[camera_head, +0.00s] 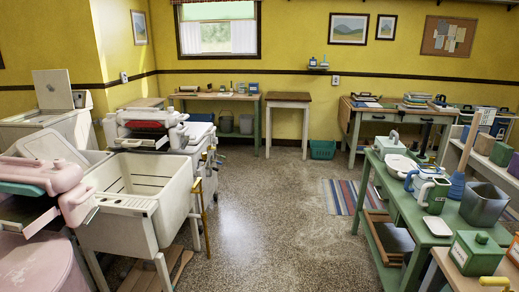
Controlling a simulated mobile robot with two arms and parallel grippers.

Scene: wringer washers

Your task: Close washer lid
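A white washer (40,127) stands at the far left, against the yellow wall. Its lid (52,90) is raised and stands nearly upright, with a small dark mark on its face. A second pale panel (48,147) is tilted up in front of it, behind the pink wringer; I cannot tell whether it is another washer's lid. A pink wringer (45,175) sits over a pink tub (38,265) at the lower left and hides part of what is behind it. Neither of my grippers is in view.
A white laundry sink (137,190) and a red-rolled wringer (148,124) crowd the left side. A green table (408,205) with irons and boxes fills the right. The speckled floor (265,215) between is open. Tables and a teal basket (322,150) stand at the back.

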